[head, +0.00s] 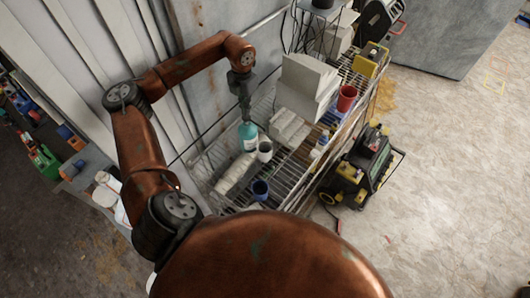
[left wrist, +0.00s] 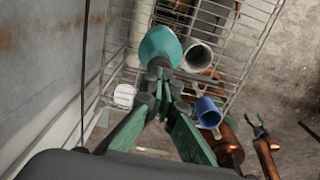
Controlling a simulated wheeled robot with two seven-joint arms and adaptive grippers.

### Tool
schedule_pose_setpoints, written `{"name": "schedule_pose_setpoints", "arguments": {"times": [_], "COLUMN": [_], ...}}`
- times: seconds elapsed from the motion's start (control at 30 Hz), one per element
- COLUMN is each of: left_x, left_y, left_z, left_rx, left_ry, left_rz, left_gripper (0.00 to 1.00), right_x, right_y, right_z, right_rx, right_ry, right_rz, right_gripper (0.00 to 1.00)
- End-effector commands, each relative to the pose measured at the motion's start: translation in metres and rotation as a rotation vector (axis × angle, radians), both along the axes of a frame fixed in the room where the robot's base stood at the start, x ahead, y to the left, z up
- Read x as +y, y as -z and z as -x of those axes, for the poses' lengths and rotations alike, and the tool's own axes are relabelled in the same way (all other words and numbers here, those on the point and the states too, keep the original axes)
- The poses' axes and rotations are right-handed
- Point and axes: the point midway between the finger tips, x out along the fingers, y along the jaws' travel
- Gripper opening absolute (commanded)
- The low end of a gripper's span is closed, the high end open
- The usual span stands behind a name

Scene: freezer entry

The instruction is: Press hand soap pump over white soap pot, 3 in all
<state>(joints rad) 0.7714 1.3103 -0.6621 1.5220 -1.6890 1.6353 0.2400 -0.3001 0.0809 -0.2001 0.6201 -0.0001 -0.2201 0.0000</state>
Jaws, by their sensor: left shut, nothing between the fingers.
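The teal soap bottle (head: 248,136) stands on the wire shelf, and it also shows in the left wrist view (left wrist: 158,44). The white soap pot (head: 265,151) stands close beside it on the right, with its open mouth facing up (left wrist: 198,54). My left gripper (head: 244,112) is directly above the bottle's top, pointing down, shut and empty. In the left wrist view its fingertips (left wrist: 161,72) overlap the bottle, hiding the pump; I cannot tell whether they touch it. My right gripper (left wrist: 256,124) shows at the right of the wrist view, away from the bottle, its fingers apart.
White boxes (head: 307,82) and a red cup (head: 346,98) are farther along the wire shelf (head: 215,150). A ribbed metal wall is on the left. A yellow-black machine (head: 366,160) stands on the floor at right.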

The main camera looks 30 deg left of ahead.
Motion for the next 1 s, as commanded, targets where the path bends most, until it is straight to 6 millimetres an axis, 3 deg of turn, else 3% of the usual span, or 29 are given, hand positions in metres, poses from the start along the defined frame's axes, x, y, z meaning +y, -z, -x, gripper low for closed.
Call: {"name": "schedule_pose_setpoints", "arguments": {"times": [1.0], "left_x": [0.0], "left_y": [0.036], "left_z": [0.001], "left_rx": [0.002], "left_ry": [0.0], "left_rz": [0.0], "left_gripper": [0.0], "right_x": [0.002], "right_y": [0.023], "right_z": [0.001], "right_rx": [0.0], "right_ry": [0.001], "right_rz": [-0.002], "right_gripper": [0.64]}}
